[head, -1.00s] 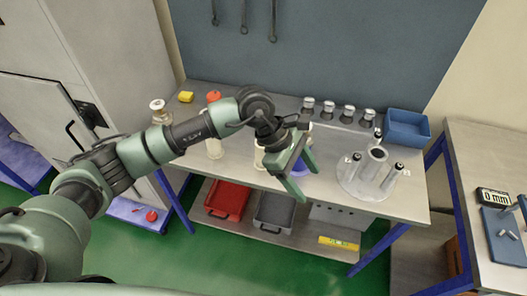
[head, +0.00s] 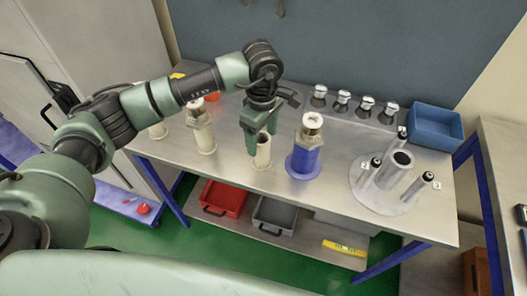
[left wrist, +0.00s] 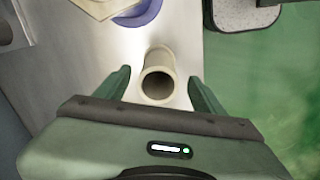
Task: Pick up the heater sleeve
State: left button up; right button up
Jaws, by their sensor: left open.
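The heater sleeve, as I take it, is a cream hollow tube (head: 262,157) standing upright on the bench, left of the blue-based cylinder. In the left wrist view its open round top and side (left wrist: 158,62) show between my fingers. My left gripper (head: 260,136) is open and points down at the sleeve, with one finger on either side of it. In the left wrist view I see gaps between the fingers and the tube. The fingers hide part of the sleeve in the head view. My right gripper is not in view.
A blue-based cylinder with a metal top (head: 307,148) stands close right of the sleeve. A cream cylinder (head: 202,130) stands to the left. A round metal fixture with posts (head: 385,200), several silver-topped parts and a blue bin (head: 436,125) are at the right.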

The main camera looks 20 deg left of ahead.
aim_at(261, 155)
pick_arm(q)
jog(key=shift+w+f, duration=0.3)
jog(key=shift+f, duration=0.3)
jog(key=shift+w+f, duration=0.2)
jog(key=shift+f, duration=0.1)
jog(key=shift+f+p, duration=0.4)
jog(key=shift+f, duration=0.05)
jog(key=f+p, duration=0.2)
jog(key=f, duration=0.1)
jog(key=f+p, duration=0.1)
jog(key=f, duration=0.1)
jog(key=shift+s+a, duration=0.2)
jog(key=shift+s, duration=0.2)
jog(key=shift+w+f, duration=0.1)
jog(key=shift+f, duration=0.4)
jog(key=c, duration=1.5)
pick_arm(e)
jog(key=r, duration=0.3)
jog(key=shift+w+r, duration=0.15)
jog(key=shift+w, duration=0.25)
pick_arm(q)
jog(key=shift+o, duration=0.2)
jog(key=shift+r, duration=0.1)
